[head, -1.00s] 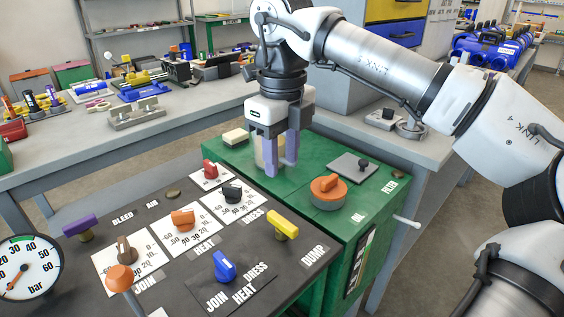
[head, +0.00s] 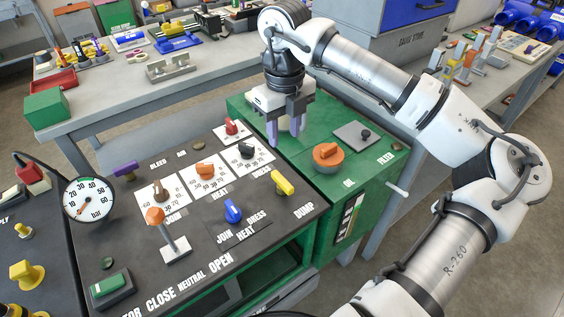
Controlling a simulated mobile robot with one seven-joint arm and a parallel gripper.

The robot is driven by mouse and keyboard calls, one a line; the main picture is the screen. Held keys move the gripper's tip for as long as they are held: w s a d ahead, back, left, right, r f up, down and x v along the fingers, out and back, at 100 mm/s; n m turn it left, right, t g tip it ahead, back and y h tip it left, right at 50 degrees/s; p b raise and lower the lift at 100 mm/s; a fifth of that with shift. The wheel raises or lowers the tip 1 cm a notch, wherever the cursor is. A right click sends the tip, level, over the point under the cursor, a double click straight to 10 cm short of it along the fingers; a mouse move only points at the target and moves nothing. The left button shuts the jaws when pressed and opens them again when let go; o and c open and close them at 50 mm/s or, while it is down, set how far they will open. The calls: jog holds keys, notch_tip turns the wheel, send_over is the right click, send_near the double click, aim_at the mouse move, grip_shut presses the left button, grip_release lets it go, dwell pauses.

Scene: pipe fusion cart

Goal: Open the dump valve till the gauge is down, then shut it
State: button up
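The dump valve is a yellow bar handle (head: 283,183) beside the DUMP label, near the right edge of the dark panel (head: 180,244). The bar lies slantwise, from upper left to lower right in the picture. The round white gauge (head: 88,199) marked bar stands at the panel's left side. Its needle points to the lower left, near the low end of the scale; the exact reading is too small to tell. My gripper (head: 285,141) points down with its two purple fingers apart and nothing between them. It is above and beyond the yellow handle, over the green box.
Orange, brown, black and red knobs, a blue selector (head: 233,211) and an upright orange-topped lever (head: 168,234) crowd the panel. A purple bleed handle (head: 125,168) is at the left.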

aim_at(282, 179)
jog(key=f+p, duration=0.3)
jog(key=f, duration=1.1)
jog(key=shift+a, duration=0.2)
grip_shut()
